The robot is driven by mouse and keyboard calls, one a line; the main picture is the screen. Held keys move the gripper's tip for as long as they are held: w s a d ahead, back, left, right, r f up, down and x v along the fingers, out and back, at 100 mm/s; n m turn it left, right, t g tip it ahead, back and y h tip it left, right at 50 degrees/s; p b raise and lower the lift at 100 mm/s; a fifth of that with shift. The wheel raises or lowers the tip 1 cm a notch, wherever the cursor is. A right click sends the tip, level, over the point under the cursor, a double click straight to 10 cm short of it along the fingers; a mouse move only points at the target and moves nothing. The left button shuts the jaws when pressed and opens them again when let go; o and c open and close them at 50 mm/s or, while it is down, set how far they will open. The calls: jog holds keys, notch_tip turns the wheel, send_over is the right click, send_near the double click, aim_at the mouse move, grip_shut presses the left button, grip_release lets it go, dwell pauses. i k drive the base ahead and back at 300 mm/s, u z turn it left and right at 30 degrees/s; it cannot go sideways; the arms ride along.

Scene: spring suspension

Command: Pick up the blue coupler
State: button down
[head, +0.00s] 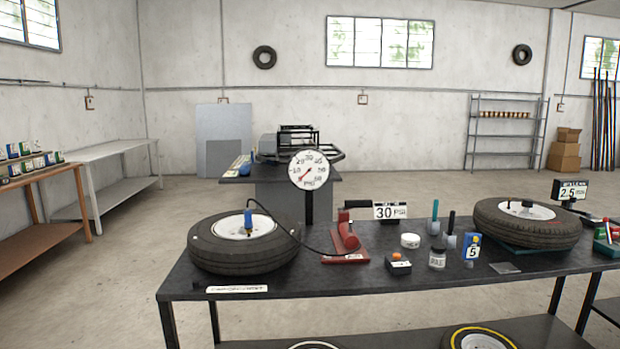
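A small upright blue piece, which looks like the blue coupler (248,218), stands on the white hub of the left tire (212,250) on the dark workbench (320,278). A thin black hose (290,236) runs from its top over the tire's right side toward a red pump (347,240). I cannot tell how it is attached at the hub. My gripper is not in view.
A pressure gauge (310,170) and a "30 PSI" sign (390,211) stand behind the pump. Jars, tools and a blue box (471,246) sit mid-bench. A second tire (528,222) lies at right. The bench's front left is mostly clear, apart from a label (237,289).

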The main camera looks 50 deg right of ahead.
aim_at(249, 223)
jog(key=i, duration=1.5)
jog(key=u, duration=1.25)
jog(key=k, duration=0.1)
jog(key=z, duration=2.95)
jog(key=k, duration=0.5)
jog(key=z, duration=0.05)
